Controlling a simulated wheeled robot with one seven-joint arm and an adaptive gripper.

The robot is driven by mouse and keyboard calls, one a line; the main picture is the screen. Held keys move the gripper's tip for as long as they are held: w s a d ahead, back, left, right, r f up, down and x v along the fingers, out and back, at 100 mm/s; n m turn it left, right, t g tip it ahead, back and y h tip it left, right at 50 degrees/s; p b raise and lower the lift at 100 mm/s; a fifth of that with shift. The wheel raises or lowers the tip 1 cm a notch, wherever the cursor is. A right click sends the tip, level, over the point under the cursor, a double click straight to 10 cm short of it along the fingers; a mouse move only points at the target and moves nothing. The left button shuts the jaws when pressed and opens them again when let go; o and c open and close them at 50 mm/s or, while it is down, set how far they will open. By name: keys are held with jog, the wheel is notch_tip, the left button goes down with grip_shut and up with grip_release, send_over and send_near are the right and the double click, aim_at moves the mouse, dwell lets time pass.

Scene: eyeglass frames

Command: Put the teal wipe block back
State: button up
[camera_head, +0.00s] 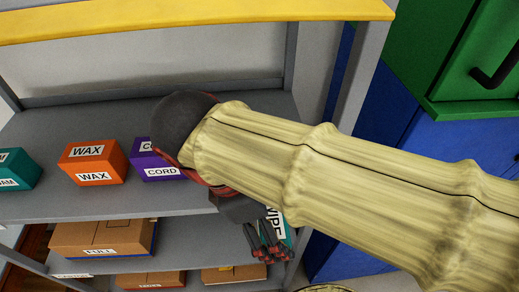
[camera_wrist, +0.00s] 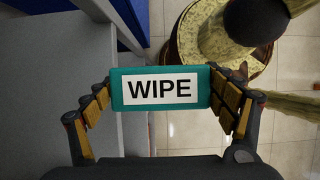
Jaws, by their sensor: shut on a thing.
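The teal wipe block (camera_wrist: 160,104) is held between the two fingers of my gripper (camera_wrist: 160,92) in the wrist view, its white WIPE label facing the camera. In the head view the block (camera_head: 283,229) is mostly hidden behind my gripper (camera_head: 266,257); part of its label shows. My gripper is shut on it, in front of the shelf's right end, near the upper shelf board's (camera_head: 60,207) front edge. In the wrist view the floor shows beyond the block, with the grey shelf at the left. No contact between block and shelf can be made out.
On the upper board stand a purple CORD block (camera_head: 153,165), an orange WAX block (camera_head: 92,164) and a teal block (camera_head: 14,170) cut off at the left. Cardboard boxes (camera_head: 104,238) sit below. A grey post (camera_head: 355,70) and blue and green cabinets (camera_head: 455,60) stand right.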

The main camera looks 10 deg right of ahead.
jog(key=w, duration=0.6)
jog(key=w+b, duration=0.1)
jog(key=w, duration=0.5)
jog(key=w+b, duration=0.1)
jog(key=w, duration=0.4)
jog(key=shift+w+d+f, duration=0.1)
jog(key=shift+w+d, duration=0.2)
jog(key=shift+w, duration=0.1)
jog(key=shift+f+b, duration=0.95)
jog(key=shift+f, duration=0.75)
jog(key=shift+f, duration=0.2)
jog(key=o, duration=1)
jog(key=shift+c, duration=0.2)
jog(key=shift+o, duration=0.3)
jog(key=shift+r, duration=0.15)
jog(key=shift+a+r, duration=0.1)
jog(key=shift+r, duration=0.25)
jog(key=a+p, duration=0.1)
jog(key=a, duration=0.3)
jog(key=a+p, duration=0.1)
jog(key=a, duration=0.3)
jog(key=a+p, duration=0.2)
jog(key=a, duration=0.2)
jog(key=shift+w+a+r, duration=0.15)
jog(key=shift+w+r, duration=0.05)
jog(key=shift+w, duration=0.05)
